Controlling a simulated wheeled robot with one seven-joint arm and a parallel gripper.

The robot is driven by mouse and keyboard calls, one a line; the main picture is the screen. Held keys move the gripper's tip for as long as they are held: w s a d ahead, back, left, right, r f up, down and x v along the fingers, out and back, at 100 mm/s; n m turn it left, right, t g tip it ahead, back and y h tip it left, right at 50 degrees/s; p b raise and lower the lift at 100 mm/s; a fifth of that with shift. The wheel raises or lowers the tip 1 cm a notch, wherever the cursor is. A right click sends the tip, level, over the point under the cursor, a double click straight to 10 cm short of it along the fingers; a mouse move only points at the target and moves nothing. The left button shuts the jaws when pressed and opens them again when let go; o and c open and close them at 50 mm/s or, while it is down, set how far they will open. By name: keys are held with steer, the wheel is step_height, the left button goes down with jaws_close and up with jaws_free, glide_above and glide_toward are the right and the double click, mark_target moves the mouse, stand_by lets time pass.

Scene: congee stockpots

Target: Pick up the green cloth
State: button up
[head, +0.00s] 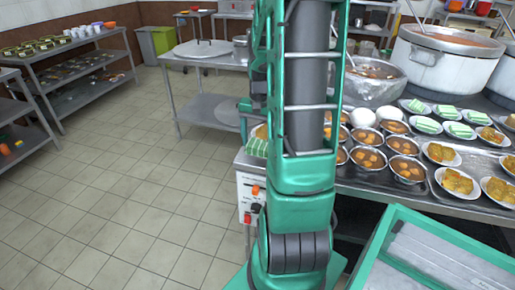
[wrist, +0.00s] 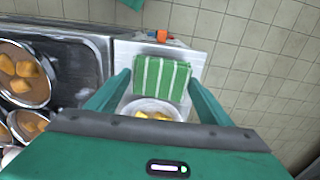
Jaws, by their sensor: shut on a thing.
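The green cloth (wrist: 160,80), with white stripes, lies between the two fingers of my gripper (wrist: 158,84) in the wrist view. The gripper is shut on it, with a finger at its left and right sides. In the head view a part of the cloth (head: 256,147) shows at the left edge of my arm, above the end of the counter.
A white bowl with yellow food (wrist: 152,107) is just below the cloth in the wrist view. Bowls of brown soup (head: 368,159) and plates (head: 441,154) crowd the counter. A green-rimmed bin (head: 388,222) stands at front right. The tiled floor at left is clear.

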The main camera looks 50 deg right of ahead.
steer(key=a+r, duration=0.7)
steer(key=a, duration=0.4)
steer(key=shift+a+r, duration=0.35)
